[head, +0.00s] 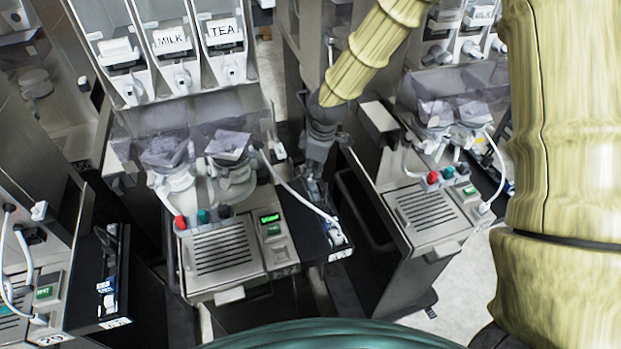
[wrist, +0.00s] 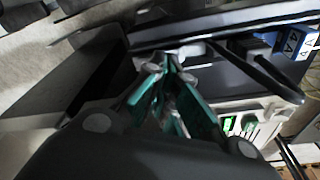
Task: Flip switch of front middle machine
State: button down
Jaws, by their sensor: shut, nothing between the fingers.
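The front middle machine (head: 222,250) has a grated tray, red, teal and black knobs, and a green display (head: 270,218), which also shows in the wrist view (wrist: 229,124). A dark side panel (head: 312,240) runs along its right side, with small white and blue parts near its front end. My gripper (head: 316,186) is over this panel, pointing down. In the wrist view its teal fingers (wrist: 170,62) are closed together and empty, with the tips near a small white nub (wrist: 190,51). I cannot tell whether they touch it. The switch and its position are not clear.
A similar machine (head: 425,215) stands close to the right, leaving a narrow gap with a dark frame. Another machine (head: 45,285) is at the lower left. A white hose (head: 300,197) crosses from the middle machine to the side panel. Clear floor (head: 465,290) shows at the lower right.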

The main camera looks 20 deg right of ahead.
jog(key=shift+f+b, duration=0.35)
jog(key=shift+f, duration=0.4)
dwell(0.5)
jog(key=shift+r, duration=0.15)
jog(key=shift+r+p, duration=2.85)
jog(key=shift+r, duration=0.55)
jog(key=shift+s+f, duration=0.1)
jog(key=shift+s, duration=0.05)
